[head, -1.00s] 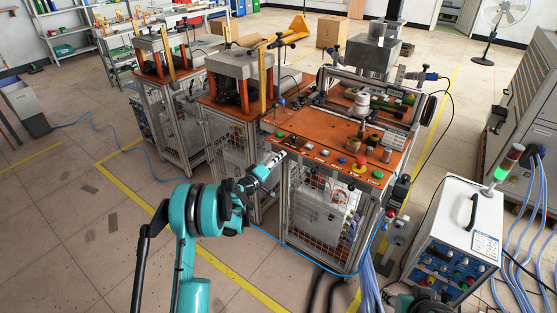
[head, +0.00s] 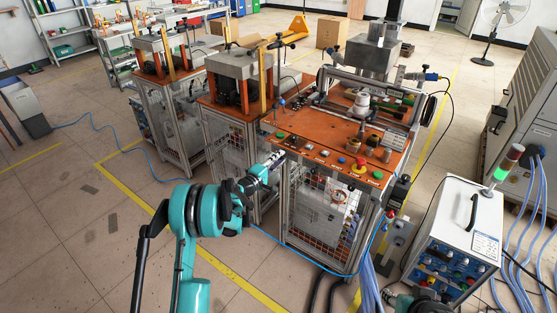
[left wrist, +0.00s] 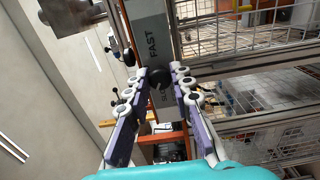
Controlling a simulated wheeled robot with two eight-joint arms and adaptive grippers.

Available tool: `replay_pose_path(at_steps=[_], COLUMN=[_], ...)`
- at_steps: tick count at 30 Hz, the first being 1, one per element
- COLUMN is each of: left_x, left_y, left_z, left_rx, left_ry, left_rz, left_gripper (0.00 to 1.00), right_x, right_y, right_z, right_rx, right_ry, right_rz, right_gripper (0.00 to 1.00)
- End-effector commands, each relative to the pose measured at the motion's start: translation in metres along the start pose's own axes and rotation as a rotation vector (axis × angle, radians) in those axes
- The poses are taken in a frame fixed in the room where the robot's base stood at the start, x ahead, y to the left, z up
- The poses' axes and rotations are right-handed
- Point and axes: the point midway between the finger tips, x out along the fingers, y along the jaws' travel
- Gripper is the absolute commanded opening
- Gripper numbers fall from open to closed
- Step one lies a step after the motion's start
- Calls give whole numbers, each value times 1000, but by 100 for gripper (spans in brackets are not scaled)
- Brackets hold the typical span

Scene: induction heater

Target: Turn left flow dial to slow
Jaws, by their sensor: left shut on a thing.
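The left flow dial (left wrist: 158,78) is a small dark round knob on a grey upright post of the machine frame. It sits between the word FAST and a partly covered word starting with S. My left gripper (left wrist: 161,75) is shut on the dial, with its purple-padded fingers on either side of it. The fingers hide part of the knob, and I cannot tell where it points. In the head view my left gripper (head: 274,161) is at the near left corner of the orange-topped machine (head: 325,140), and the dial is hidden there.
A button panel (head: 330,158) runs along the machine's front edge, above a wire mesh side. A second orange-topped station (head: 215,103) stands close on the left. A white control box (head: 455,230) stands at the lower right.

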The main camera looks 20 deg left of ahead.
Motion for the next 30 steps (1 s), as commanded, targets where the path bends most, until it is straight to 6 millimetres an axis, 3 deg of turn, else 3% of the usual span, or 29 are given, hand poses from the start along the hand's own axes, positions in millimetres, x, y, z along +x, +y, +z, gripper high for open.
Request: replay_pose_path(at_steps=[8,9,11,22,26,30], left_x=[0,0,0,-6,-25,-56], left_y=[0,0,0,0,0,0], left_z=[0,0,0,-1,-1,-1], left_rx=[0,0,0,1,1,1], left_ry=[1,1,1,1,2,3], left_rz=[0,0,0,0,0,0], left_gripper=[0,33,43,43,43,43], right_x=[0,0,0,0,0,0], right_y=[0,0,0,0,0,0], right_z=[0,0,0,0,0,0], right_rx=[0,0,0,0,0,0], right_ry=[0,0,0,0,0,0], right_rz=[0,0,0,0,0,0], right_gripper=[40,40,40,40,40,40])
